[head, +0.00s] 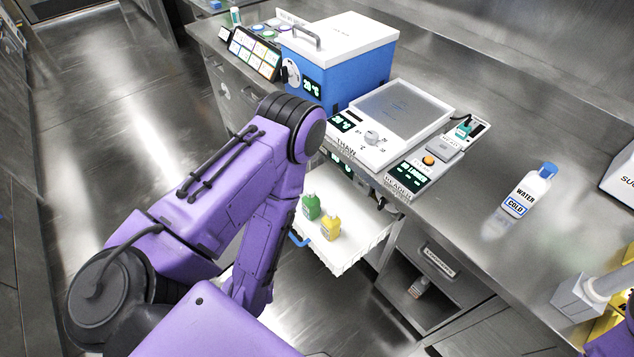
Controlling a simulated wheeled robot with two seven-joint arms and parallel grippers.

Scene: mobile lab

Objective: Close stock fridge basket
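The stock fridge basket (350,252) is a white, open-topped drawer pulled out from under the counter. A blue handle (299,240) is on its front edge, partly hidden by my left arm. A green bottle (311,206) and a yellow bottle (331,226) stand upright in the basket. My purple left arm bends at the elbow in front of the counter, and its forearm hangs down beside the basket's left side. My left gripper is hidden or out of the picture.
On the counter are a blue box with a white lid (340,62), a thaw plate device (390,120), a reader (410,176) and a white water bottle (528,190). An open compartment (408,300) is below the basket's right. Open floor lies left.

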